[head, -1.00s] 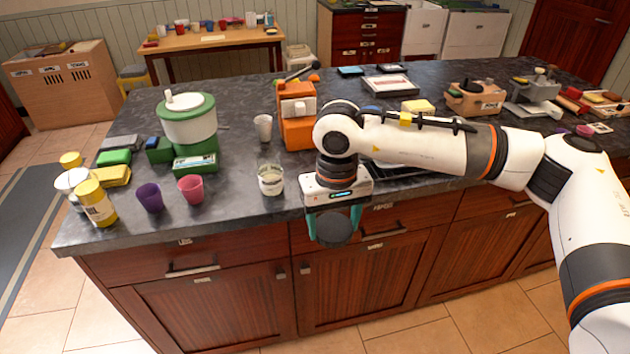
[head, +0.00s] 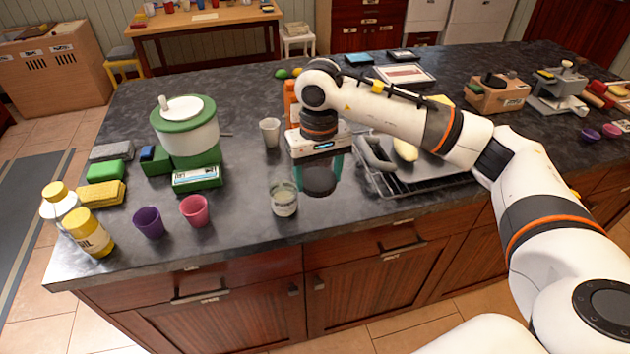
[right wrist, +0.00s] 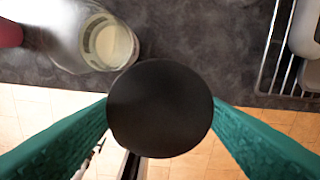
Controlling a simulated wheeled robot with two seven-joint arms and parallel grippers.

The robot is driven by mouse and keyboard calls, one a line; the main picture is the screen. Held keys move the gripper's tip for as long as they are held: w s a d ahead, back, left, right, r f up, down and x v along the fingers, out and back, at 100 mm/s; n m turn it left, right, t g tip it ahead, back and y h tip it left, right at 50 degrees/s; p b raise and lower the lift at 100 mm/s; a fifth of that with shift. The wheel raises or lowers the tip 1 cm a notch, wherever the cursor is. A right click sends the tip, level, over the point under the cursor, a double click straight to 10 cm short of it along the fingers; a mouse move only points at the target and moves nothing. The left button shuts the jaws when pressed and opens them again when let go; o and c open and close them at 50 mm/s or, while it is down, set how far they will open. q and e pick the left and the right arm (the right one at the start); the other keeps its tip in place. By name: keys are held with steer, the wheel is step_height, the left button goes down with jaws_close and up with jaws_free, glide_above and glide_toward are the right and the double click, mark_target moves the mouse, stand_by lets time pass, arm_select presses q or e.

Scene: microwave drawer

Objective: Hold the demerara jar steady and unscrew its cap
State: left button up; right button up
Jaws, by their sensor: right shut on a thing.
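My right gripper (head: 320,184) is shut on a dark round cap (head: 319,178), held to the right of a clear glass jar. The cap shows as a black disc (right wrist: 160,108) between the green fingers in the right wrist view. The glass jar (head: 284,199) has pale contents and stands upright near the counter's front edge; it also shows in the right wrist view (right wrist: 110,43). Its top looks open, and the cap is apart from it. I cannot read a demerara label on it. My left gripper is not in view.
A pink cup (head: 195,211) and a purple cup (head: 149,222) stand left of the jar, and a grey cup (head: 270,132) behind it. A wire rack (head: 385,185) lies to the right. Yellow-capped bottles (head: 90,235) stand at the left corner.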

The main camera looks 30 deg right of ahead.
steer(key=w+d+m, duration=0.1)
steer(key=w+d, duration=0.2)
steer(key=d, duration=0.1)
steer(key=p, duration=0.3)
glide_above(338, 199)
steer(key=shift+m, duration=0.3)
step_height(338, 199, down, 7)
steer(key=shift+r, duration=0.1)
steer(key=shift+s+f+p, duration=0.15)
steer(key=shift+f+p, duration=0.2)
steer(key=shift+f, duration=0.2)
step_height(338, 199, down, 2)
steer(key=shift+f+p, duration=0.15)
steer(key=shift+p, duration=0.3)
steer(key=shift+f, duration=0.3)
steer(key=shift+f, duration=0.1)
